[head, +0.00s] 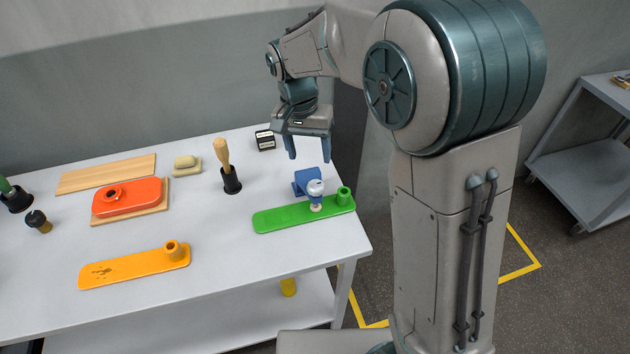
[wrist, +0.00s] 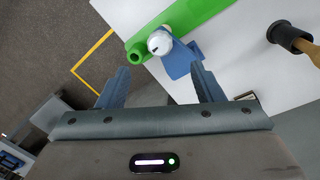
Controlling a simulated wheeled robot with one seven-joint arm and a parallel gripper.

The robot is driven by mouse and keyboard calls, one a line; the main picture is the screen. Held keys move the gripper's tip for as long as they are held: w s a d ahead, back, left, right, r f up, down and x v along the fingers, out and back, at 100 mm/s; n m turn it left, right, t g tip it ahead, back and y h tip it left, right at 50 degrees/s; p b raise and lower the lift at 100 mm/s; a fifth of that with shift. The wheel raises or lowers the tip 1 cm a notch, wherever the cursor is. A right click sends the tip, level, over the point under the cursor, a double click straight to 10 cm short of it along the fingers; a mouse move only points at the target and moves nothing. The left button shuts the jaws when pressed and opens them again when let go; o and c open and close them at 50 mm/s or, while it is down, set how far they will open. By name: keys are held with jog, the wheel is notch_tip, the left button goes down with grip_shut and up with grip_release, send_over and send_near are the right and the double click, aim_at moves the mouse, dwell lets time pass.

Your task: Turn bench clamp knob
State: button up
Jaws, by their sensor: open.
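The bench clamp is a blue block (head: 306,182) with a round silver-white knob (head: 316,187) at its front. It stands at the right end of the table, by the back edge of a green plate (head: 280,217). My gripper (head: 310,156) is open and empty, fingers pointing down, above and behind the clamp. In the wrist view the knob (wrist: 159,42) lies ahead of the fingertips (wrist: 160,70), roughly in line with the gap between them. The blue body (wrist: 182,62) shows near one finger. The fingers appear apart from the clamp; the exact gap is unclear.
The green plate has a raised green socket (head: 344,195) close to the knob. A wooden-handled tool in a black holder (head: 232,182) stands left. A small black box (head: 265,140) is behind. An orange plate (head: 135,268) and red piece (head: 130,200) lie further left.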

aim_at(315, 185)
jog(key=f, duration=0.3)
jog(key=d+f, duration=0.1)
jog(key=f, duration=0.2)
jog(key=f+p, duration=0.1)
jog(key=f, duration=0.3)
jog(key=shift+s+d+f, duration=0.1)
jog(key=shift+s+d, duration=0.05)
jog(key=shift+s, duration=0.05)
jog(key=c, duration=1)
